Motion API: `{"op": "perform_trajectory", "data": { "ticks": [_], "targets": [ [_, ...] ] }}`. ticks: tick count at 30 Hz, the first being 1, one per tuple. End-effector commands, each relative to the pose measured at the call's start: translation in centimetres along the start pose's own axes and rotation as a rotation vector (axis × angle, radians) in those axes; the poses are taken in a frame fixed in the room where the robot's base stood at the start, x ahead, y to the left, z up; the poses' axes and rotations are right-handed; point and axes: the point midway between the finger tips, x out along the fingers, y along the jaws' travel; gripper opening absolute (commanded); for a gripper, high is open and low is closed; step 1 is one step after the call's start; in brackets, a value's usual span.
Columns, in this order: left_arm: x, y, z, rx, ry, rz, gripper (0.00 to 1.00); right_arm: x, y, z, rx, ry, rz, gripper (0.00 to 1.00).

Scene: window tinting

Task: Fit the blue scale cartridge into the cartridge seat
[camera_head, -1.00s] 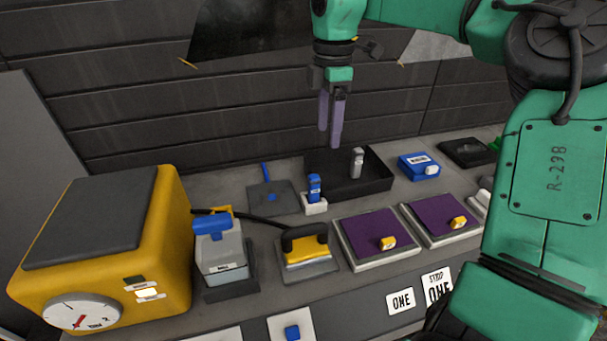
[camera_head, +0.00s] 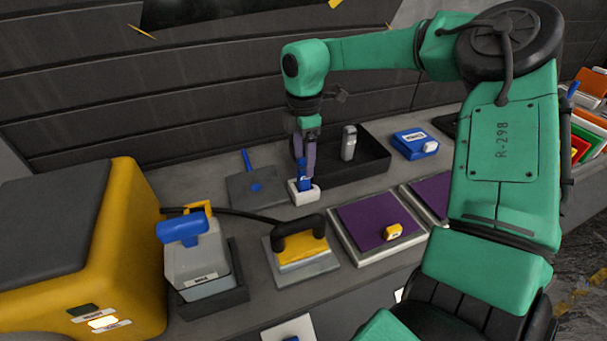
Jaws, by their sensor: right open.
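A small blue cartridge (camera_head: 303,180) stands upright in a white holder (camera_head: 304,195) near the middle of the bench. My right gripper (camera_head: 304,168) points down over it, its purple fingers open around or just beside its upper part. I cannot tell whether the fingers touch it. A grey cartridge-like piece (camera_head: 349,143) stands in the black tray (camera_head: 375,167) just behind and to the right. I cannot tell for sure which part is the cartridge seat. My left gripper is out of view.
Purple pads (camera_head: 372,221) and a blue box (camera_head: 412,143) lie right.

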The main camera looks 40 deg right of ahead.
Motion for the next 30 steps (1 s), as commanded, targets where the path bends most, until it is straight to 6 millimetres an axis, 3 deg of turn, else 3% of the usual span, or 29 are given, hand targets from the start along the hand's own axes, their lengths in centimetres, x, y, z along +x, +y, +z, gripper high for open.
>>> {"op": "perform_trajectory", "data": {
  "ticks": [3, 6, 13, 14, 19, 30],
  "targets": [
    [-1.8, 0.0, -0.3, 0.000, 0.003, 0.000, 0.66, 1.9, -0.3, -0.1, -0.001, 0.000, -0.009, 0.72],
    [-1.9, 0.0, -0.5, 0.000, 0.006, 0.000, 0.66, 3.7, -0.2, -0.1, 0.000, 0.000, -0.004, 0.72],
    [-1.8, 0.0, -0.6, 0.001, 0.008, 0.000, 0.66, 4.3, -0.1, -0.1, -0.001, 0.001, 0.000, 0.72],
    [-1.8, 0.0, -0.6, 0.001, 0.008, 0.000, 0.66, 4.3, -0.1, -0.1, -0.001, 0.001, 0.000, 0.65],
    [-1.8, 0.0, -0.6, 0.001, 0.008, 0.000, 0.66, 4.3, -0.1, -0.1, -0.001, 0.001, -0.001, 0.00],
    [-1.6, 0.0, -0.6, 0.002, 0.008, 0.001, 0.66, 3.9, -0.1, -0.1, -0.001, 0.001, 0.000, 0.00]
  ]
}}
